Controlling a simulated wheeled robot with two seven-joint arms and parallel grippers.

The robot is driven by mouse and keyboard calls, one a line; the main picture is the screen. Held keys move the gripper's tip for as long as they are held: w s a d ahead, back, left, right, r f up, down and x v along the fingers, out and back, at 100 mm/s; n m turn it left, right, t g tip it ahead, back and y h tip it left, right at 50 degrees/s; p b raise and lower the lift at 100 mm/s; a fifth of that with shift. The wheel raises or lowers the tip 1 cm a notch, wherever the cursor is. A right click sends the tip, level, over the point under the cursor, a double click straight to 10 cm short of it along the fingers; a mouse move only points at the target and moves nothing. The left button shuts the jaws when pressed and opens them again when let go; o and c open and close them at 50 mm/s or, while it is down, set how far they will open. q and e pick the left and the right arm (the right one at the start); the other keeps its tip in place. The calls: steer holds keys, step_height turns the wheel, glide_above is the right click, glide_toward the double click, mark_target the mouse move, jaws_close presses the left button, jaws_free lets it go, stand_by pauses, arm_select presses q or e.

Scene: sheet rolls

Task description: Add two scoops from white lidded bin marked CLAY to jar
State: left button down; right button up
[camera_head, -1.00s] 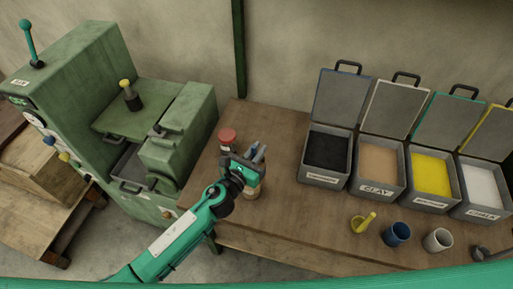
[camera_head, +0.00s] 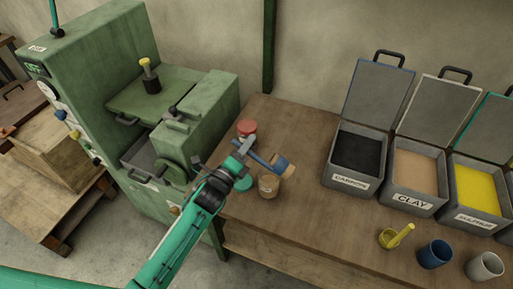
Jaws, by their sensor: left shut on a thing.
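The bin marked CLAY (camera_head: 412,203) is a grey box with a white-edged lid (camera_head: 437,109) standing open. Tan powder (camera_head: 416,171) fills it. My left gripper (camera_head: 246,153) is shut on the handle of a blue scoop (camera_head: 283,164). The scoop's cup is tilted above a small tan jar (camera_head: 268,188) with a label. The jar stands on the table, and its mouth is partly hidden by the scoop. I cannot tell whether powder is falling. My right gripper is not in view.
A red-capped container (camera_head: 246,128) stands behind my left gripper. Open bins of black (camera_head: 350,182) and yellow (camera_head: 480,218) material flank the CLAY bin. A yellow scoop (camera_head: 389,240), a blue cup (camera_head: 435,255) and a pale cup (camera_head: 485,267) stand in front. A green machine (camera_head: 110,60) is left.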

arm_select(q)
step_height(320, 180, down, 9)
steer(key=w+a+n+t+y+b, duration=0.1)
steer(key=a+n+y+b, duration=0.1)
steer(key=n, duration=0.9)
steer(key=shift+a+n+y+b, duration=0.35)
steer(key=shift+y+b, duration=0.25)
steer(key=shift+b, duration=0.75)
steer(key=shift+r, duration=0.1)
